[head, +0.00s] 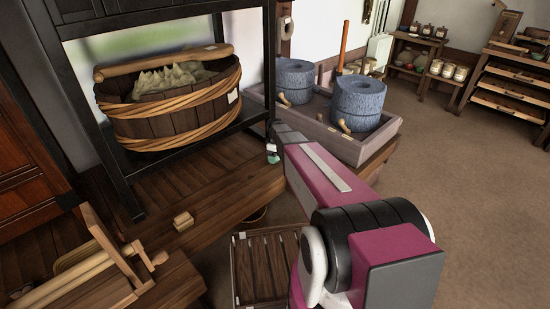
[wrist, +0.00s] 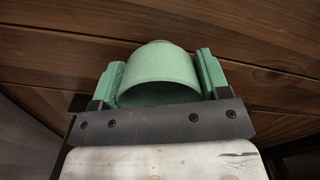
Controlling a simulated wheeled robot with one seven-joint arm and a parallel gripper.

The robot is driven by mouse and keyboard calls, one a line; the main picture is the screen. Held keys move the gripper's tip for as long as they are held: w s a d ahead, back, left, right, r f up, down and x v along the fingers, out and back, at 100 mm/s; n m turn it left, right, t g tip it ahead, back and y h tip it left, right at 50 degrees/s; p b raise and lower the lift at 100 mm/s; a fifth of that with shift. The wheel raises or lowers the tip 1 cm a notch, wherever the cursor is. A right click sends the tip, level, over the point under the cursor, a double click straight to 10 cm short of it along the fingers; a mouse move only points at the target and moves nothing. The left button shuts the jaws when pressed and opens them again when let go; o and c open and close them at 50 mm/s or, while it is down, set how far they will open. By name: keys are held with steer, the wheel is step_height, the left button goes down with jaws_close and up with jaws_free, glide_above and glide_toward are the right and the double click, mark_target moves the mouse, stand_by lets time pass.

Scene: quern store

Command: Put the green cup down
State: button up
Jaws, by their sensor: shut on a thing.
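The green cup (wrist: 160,65) sits between the two green-padded fingers of my gripper (wrist: 159,78) in the wrist view. My gripper is shut on it, with a finger on each side, and the cup's open mouth faces the camera. Brown wooden boards lie behind it. In the head view the cup (head: 273,158) is a small green patch at the far end of my arm, by the corner of the dark wooden table (head: 225,195). My arm hides most of the gripper there. I cannot tell whether the cup touches the wood.
A wooden tub (head: 165,115) stands on a black-framed rack at the left. A small wooden block (head: 183,221) lies on the table. A wooden crate (head: 262,270) is below the table. Blue-grey querns (head: 358,103) stand in a tray (head: 330,130) beyond. Open floor lies at right.

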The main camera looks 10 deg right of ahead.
steer(key=shift+f, duration=0.35)
steer(key=shift+f, duration=0.15)
steer(key=o, duration=1)
step_height(320, 180, up, 12)
steer(key=s+m, duration=0.3)
steer(key=s, duration=0.5)
steer(key=s+m, duration=0.4)
steer(key=s, duration=0.5)
steer(key=s+m, duration=0.4)
steer(key=s, duration=0.5)
steer(key=shift+s, duration=0.25)
